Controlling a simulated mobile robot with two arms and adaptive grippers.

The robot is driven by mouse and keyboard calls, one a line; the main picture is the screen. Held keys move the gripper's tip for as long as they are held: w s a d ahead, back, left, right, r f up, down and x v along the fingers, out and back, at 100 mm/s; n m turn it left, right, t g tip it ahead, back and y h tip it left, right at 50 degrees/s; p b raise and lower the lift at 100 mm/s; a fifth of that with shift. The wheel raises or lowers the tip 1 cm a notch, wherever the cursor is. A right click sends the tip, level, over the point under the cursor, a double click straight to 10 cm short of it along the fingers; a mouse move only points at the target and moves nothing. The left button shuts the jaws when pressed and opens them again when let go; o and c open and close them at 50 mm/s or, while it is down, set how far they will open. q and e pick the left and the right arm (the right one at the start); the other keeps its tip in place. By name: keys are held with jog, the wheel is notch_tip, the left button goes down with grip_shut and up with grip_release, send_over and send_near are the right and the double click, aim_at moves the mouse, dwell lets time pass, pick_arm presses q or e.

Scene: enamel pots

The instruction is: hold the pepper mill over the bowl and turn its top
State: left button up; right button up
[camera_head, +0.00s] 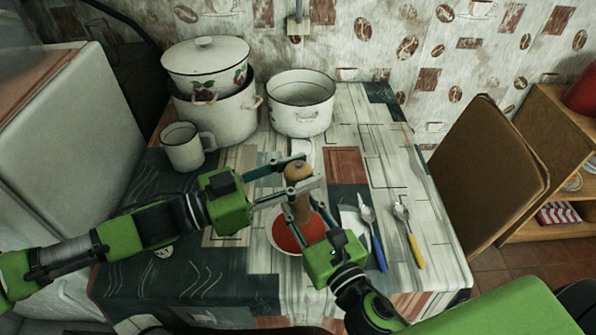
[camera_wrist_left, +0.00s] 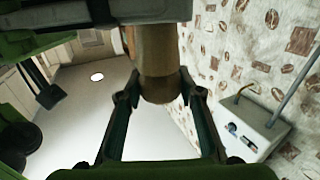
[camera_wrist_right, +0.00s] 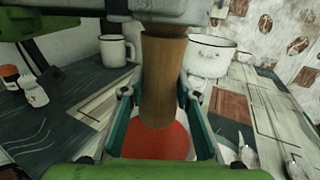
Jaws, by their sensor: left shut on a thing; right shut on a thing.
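The wooden pepper mill (camera_head: 300,205) stands upright over the bowl (camera_head: 274,238), which holds red soup. My left gripper (camera_head: 296,172) is shut on the mill's top, and the left wrist view shows its fingers on either side of the wood (camera_wrist_left: 158,85). My right gripper (camera_head: 305,205) is shut on the mill's body lower down. In the right wrist view the mill's body (camera_wrist_right: 162,85) is between the fingers, with the red soup (camera_wrist_right: 160,142) below it. The grippers hide part of the mill and of the bowl's rim.
A white mug (camera_head: 185,148), stacked pots (camera_head: 222,115) and another white pot (camera_head: 300,105) stand at the back of the table. A blue-handled spoon (camera_head: 377,245) and a yellow-handled one (camera_head: 413,245) lie right of the bowl. A chair (camera_head: 492,170) stands at the right.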

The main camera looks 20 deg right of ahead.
pick_arm(q)
jog(key=shift+r+g, duration=0.1)
jog(key=shift+g, duration=0.3)
jog(key=m+g, duration=0.2)
jog(key=g, duration=0.1)
jog(key=m+g, duration=0.3)
jog(key=g, duration=0.1)
jog(key=shift+w+d+y, duration=0.1)
jog(key=shift+w+y, duration=0.05)
jog(key=shift+y, duration=0.15)
jog(key=shift+m+g+y, duration=1.1)
jog(key=shift+m+g, duration=0.6)
jog(key=shift+g, duration=0.7)
jog(key=shift+m+g+y, duration=0.3)
jog(key=shift+g, duration=0.1)
jog(key=o, duration=1.1)
jog(key=shift+v, duration=3.8)
